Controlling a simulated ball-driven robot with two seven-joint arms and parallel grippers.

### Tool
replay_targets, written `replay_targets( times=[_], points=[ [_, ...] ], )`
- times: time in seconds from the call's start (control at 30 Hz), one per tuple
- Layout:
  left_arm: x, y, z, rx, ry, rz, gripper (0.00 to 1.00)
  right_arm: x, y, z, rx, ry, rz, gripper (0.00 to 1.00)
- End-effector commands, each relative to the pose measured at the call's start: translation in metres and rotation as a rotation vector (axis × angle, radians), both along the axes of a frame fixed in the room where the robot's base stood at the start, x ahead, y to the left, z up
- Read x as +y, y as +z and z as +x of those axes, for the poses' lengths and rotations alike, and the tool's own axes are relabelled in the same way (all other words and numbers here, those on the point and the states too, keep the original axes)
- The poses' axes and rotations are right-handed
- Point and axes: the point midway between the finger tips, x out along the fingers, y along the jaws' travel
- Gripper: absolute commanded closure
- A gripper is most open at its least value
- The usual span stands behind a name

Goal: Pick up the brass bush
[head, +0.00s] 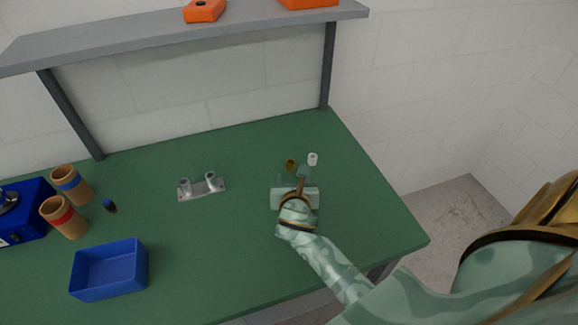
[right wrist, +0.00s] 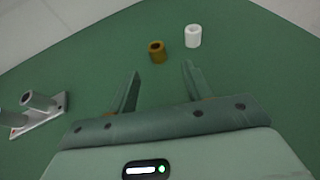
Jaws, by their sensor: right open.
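The brass bush (head: 290,162) is a small dark-gold ring on the green table, just beyond my right gripper (head: 292,176) in the head view. In the right wrist view the brass bush (right wrist: 157,52) lies ahead of the fingertips, roughly between their lines, and nothing touches it. My right gripper (right wrist: 160,69) is open and empty, its two fingers spread. A white bush (head: 313,158) stands close to the right of the brass one, and it also shows in the right wrist view (right wrist: 193,36). My left gripper is out of view.
A grey metal bracket with two posts (head: 201,187) lies left of my right gripper. Further left are a blue tray (head: 108,270), two brown cups (head: 64,217) and a blue device (head: 24,212). A grey shelf (head: 130,47) spans the back. The table's right edge is clear.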

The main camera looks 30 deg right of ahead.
Motion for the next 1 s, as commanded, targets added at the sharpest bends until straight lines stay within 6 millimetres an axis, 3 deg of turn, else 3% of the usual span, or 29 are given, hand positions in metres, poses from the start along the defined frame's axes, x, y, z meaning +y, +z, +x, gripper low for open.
replay_targets(
  times=[0.1,0.33,0.6,0.87,1.0],
  points=[
    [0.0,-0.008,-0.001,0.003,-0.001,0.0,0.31,-0.011,-0.01,0.018,0.001,0.0,-0.003,0.5],
    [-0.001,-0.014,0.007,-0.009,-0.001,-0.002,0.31,-0.02,-0.017,0.034,0.0,-0.002,0.0,0.5],
    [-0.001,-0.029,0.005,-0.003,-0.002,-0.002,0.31,-0.036,-0.032,0.068,0.001,0.0,-0.002,0.5],
    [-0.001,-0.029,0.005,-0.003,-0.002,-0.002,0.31,-0.038,-0.032,0.07,0.0,0.0,-0.001,0.5],
    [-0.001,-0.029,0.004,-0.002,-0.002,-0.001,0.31,-0.038,-0.032,0.07,0.0,0.0,-0.001,0.87]
  ],
)
